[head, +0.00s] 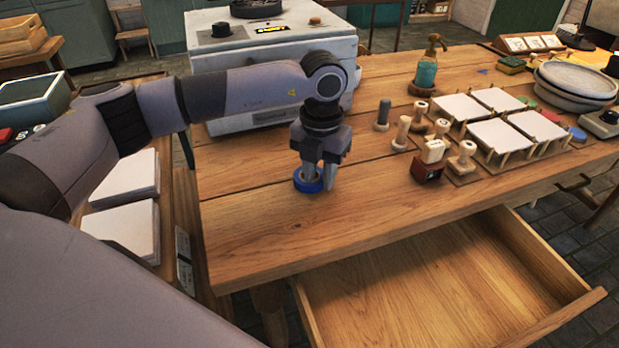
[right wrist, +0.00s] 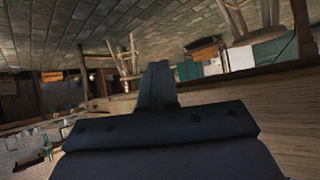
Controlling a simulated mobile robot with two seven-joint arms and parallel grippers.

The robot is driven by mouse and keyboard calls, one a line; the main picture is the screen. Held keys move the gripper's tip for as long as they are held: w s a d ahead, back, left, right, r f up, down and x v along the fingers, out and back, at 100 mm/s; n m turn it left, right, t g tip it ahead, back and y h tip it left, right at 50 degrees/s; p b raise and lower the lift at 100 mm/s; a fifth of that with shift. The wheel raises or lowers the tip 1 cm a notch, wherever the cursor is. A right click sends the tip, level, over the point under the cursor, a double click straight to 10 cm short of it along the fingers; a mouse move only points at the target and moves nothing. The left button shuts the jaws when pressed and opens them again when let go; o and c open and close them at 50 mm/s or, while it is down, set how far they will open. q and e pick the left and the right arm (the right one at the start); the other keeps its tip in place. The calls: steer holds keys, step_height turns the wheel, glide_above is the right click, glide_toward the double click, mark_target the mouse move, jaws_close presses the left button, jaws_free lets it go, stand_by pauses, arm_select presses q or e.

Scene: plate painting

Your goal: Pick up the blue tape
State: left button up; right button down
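The blue tape (head: 307,186) is a small ring lying flat on the wooden table, near its left end. My left gripper (head: 320,180) points down at it in the head view. One finger reaches into the ring and the other stands just outside its right side. The fingers are apart, with the right wall of the tape between them; I see no clear grip on it. The fingers hide part of the ring. My right gripper (right wrist: 157,72) shows only in the right wrist view, its fingers together at the centre, with nothing visible in them.
A grey machine (head: 270,75) stands behind the tape. Several wooden stamps (head: 402,132) and white tiles (head: 497,137) are to the right. A soap bottle (head: 427,72) stands farther back. An open, empty drawer (head: 430,285) juts out at the front. The table right of the tape is clear.

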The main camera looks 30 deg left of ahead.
arm_select(q)
jaws_close()
steer(key=shift+r, duration=0.1)
